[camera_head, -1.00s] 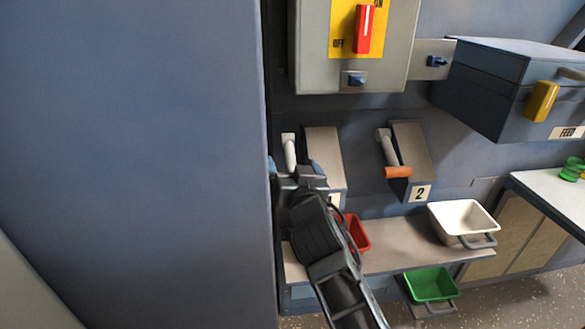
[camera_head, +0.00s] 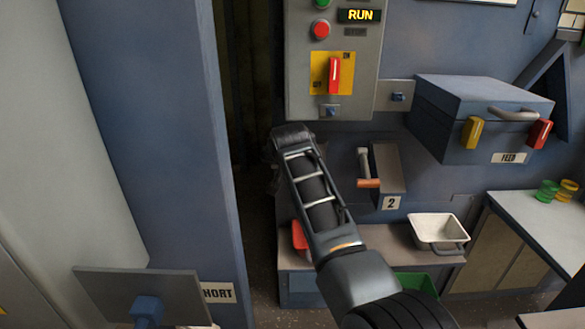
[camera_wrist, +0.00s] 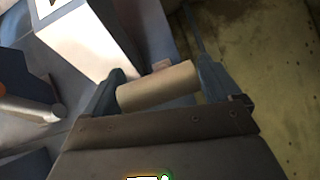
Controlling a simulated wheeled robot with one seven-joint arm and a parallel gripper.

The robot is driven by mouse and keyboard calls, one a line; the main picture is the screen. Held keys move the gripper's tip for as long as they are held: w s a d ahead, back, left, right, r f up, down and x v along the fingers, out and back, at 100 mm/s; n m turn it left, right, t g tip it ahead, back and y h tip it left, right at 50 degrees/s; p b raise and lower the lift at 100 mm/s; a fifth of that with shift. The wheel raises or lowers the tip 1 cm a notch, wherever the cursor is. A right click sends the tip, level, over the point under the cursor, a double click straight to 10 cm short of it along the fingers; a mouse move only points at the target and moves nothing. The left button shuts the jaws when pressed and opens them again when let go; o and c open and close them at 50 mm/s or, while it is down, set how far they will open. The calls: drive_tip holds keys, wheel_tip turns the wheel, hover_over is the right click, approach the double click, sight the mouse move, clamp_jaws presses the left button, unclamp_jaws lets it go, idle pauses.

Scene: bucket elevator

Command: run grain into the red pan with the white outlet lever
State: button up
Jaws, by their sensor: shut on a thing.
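In the wrist view, the white outlet lever (camera_wrist: 150,90) shows as a pale cylindrical grip lying across between the two dark fingers of my gripper (camera_wrist: 168,82), which is shut on it. In the head view my arm covers this lever and its outlet, and the fingers are hidden. The red pan (camera_head: 299,240) sits on the shelf (camera_head: 377,240) below, with only its left part showing beside my arm. I cannot see whether grain is in it or flowing.
Outlet 2 (camera_head: 388,170) with its orange-gripped lever (camera_head: 369,183) is just right of my arm. A white pan (camera_head: 437,231) stands on the shelf; a green pan (camera_head: 417,284) is lower, partly covered. The control box (camera_head: 333,100) above reads RUN. A blue panel (camera_head: 150,140) stands at left.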

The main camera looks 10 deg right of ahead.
drive_tip(key=shift+w+r+g+p, duration=0.2)
drive_tip(key=shift+r+g+p, duration=0.25)
drive_tip(key=shift+g, duration=0.25)
drive_tip(key=shift+w+r+g+p, duration=0.15)
drive_tip(key=shift+r+g+p, duration=0.2)
drive_tip(key=shift+g, duration=0.35)
drive_tip(key=shift+r, duration=0.1)
drive_tip(key=o, duration=1.2)
drive_tip(key=v, duration=0.7)
drive_tip(key=shift+d+r, duration=0.2)
drive_tip(key=shift+r, duration=0.15)
drive_tip(key=shift+s, duration=0.15)
drive_tip(key=shift+c, duration=0.4)
